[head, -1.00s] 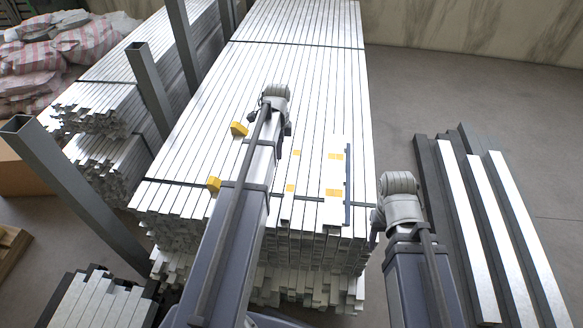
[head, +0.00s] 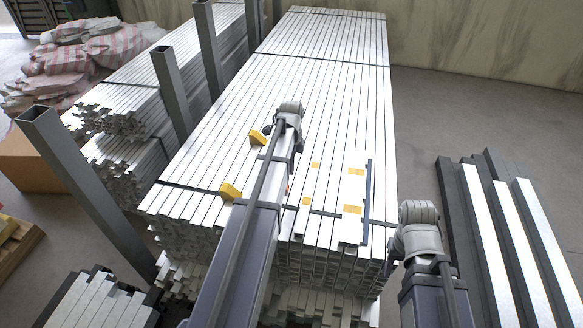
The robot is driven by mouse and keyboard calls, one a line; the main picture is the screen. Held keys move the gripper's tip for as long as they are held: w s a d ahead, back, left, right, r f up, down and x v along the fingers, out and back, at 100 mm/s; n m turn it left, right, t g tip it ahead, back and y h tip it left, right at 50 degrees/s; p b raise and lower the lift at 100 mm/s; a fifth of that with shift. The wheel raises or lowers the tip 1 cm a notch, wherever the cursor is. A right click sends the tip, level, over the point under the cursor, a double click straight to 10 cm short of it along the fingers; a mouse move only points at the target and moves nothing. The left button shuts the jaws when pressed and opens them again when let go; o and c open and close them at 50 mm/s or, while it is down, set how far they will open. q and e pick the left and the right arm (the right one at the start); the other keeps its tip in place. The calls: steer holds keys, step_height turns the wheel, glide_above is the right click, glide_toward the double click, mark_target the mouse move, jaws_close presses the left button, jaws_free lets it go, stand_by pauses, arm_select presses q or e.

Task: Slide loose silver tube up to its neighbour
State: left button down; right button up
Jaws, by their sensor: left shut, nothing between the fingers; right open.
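Silver tubes (head: 330,85) lie side by side in a long stack. A raised pale strip (head: 347,228) with yellow patches (head: 355,171) and a dark right edge lies along its front right part. I cannot tell for sure which tube is the loose one. My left gripper (head: 268,131) is over the middle of the stack, left of the strip, shut and empty; its wrist largely hides the fingers. My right gripper (head: 393,250) is open beside the stack's front right edge, mostly hidden by its wrist. Neither gripper visibly holds anything.
Yellow blocks (head: 230,191) sit on the stack's left side. Dark straps (head: 190,185) cross the tubes. Grey upright posts (head: 171,90) stand along the left. Dark and silver beams (head: 480,205) lie on the floor at right. Bare floor (head: 490,115) is behind them.

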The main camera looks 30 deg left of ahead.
mark_target(302, 187)
arm_select(q)
step_height(302, 187, down, 6)
steer(key=b, duration=0.4)
steer(key=shift+r, duration=0.15)
steer(key=shift+w+d+b, duration=0.1)
steer(key=shift+d+b, duration=0.25)
steer(key=d, duration=0.3)
steer(key=shift+w+d+r, duration=0.1)
steer(key=shift+w+r, duration=0.05)
steer(key=shift+w, duration=0.25)
